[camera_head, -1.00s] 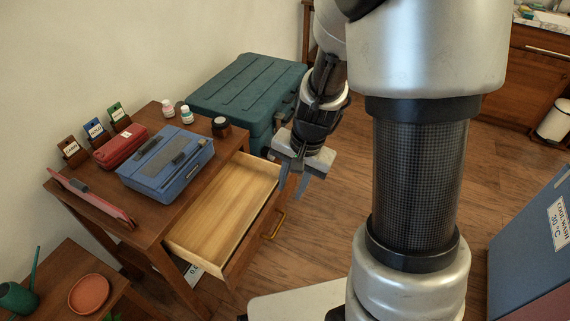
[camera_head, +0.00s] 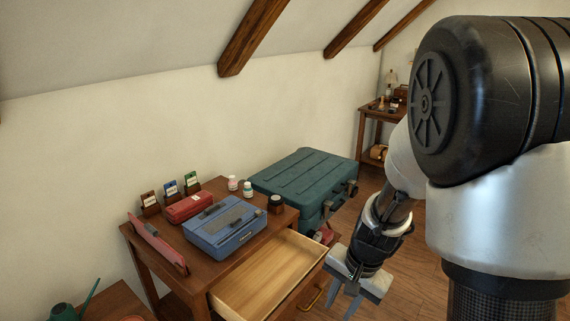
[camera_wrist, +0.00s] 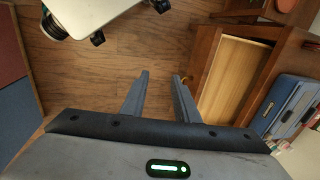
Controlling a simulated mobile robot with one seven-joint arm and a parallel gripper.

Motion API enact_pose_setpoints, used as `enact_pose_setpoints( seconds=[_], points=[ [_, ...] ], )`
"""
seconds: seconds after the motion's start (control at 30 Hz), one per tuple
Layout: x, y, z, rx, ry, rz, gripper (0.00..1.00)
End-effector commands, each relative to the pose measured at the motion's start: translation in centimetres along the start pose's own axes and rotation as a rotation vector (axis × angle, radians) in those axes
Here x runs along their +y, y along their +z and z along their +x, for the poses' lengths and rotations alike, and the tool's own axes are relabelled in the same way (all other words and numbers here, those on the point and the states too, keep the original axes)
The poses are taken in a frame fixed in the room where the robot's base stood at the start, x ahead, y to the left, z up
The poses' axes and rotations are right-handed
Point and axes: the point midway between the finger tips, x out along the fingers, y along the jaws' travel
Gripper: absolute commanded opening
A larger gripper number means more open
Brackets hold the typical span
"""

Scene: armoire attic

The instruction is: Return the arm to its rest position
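My gripper (camera_head: 352,300) hangs on the bent arm to the right of the open drawer (camera_head: 268,277) in the head view. In the wrist view my gripper (camera_wrist: 160,82) points down over the wooden floor. Its two fingers are apart with nothing between them. The drawer also shows in the wrist view (camera_wrist: 225,80), to the right of the fingers, pulled out and empty where I can see into it.
The wooden desk (camera_head: 262,240) carries a blue case (camera_head: 225,226), a red case (camera_head: 188,207), small card holders and bottles. A teal trunk (camera_head: 305,178) stands behind it. A green watering can (camera_head: 66,311) sits at lower left. Floor beside the drawer is clear.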

Motion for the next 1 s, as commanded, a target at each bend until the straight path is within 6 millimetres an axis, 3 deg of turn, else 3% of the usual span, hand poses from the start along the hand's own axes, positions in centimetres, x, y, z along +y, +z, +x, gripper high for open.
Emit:
enact_pose_setpoints(
  seconds=[0.03,0.1,0.37,0.53,0.7,0.83,1.0],
  points=[
    [0.0,0.0,0.0,0.000,0.000,0.000,0.28],
    [-0.8,0.2,-3.5,0.014,-0.023,-0.035,0.28],
    [-2.2,2.1,-14.1,0.074,-0.078,-0.199,0.28],
    [-2.3,4.2,-23.5,0.153,-0.097,-0.350,0.28],
    [-0.9,7.1,-33.5,0.275,-0.071,-0.524,0.28],
    [0.5,8.7,-38.2,0.354,-0.030,-0.615,0.28],
    [1.7,9.7,-40.6,0.406,0.009,-0.668,0.28]
  ],
)
